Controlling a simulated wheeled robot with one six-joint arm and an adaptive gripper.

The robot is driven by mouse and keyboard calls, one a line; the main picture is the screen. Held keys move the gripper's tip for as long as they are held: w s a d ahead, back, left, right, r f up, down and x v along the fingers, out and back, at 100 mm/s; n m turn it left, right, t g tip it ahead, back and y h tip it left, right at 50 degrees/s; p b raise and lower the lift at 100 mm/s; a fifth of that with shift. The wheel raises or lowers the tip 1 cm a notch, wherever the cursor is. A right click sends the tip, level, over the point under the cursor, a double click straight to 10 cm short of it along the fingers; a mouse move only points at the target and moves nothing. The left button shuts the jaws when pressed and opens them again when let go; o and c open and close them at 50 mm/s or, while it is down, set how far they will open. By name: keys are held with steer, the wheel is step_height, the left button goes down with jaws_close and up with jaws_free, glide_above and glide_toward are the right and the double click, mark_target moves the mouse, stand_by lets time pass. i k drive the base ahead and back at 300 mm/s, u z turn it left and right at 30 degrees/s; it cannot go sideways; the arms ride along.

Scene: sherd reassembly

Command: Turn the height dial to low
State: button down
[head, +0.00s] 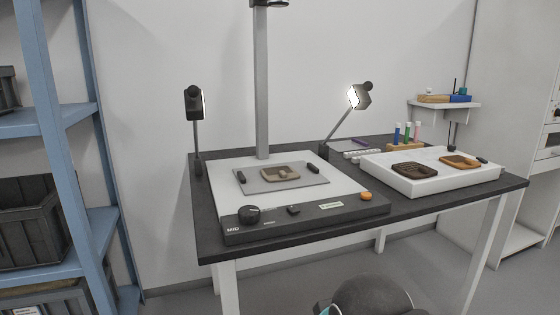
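A black round dial (249,214) sits at the left front corner of a white copy-stand base with a dark front panel (300,219). The word MID shows in white on the panel just below and left of the dial. I cannot make out a pointer mark on the dial. A grey column (262,90) rises from the back of the base, with a dark head at the top edge of the picture. My gripper is not in view. A dark rounded part, probably of my arm, shows at the bottom edge, in front of the table.
The base also carries a small black button (293,210), an orange knob (366,196) and a grey plate (255,187) with a sherd. Two lamps (195,103) (361,96) flank it. A white tray (440,185) with brown pieces lies right. A blue shelf (75,150) stands left.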

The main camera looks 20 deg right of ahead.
mark_target(248, 215)
steer(key=k, duration=0.5)
steer(key=u, duration=1.1)
steer(key=i, duration=1.05)
steer(key=z, duration=1.55)
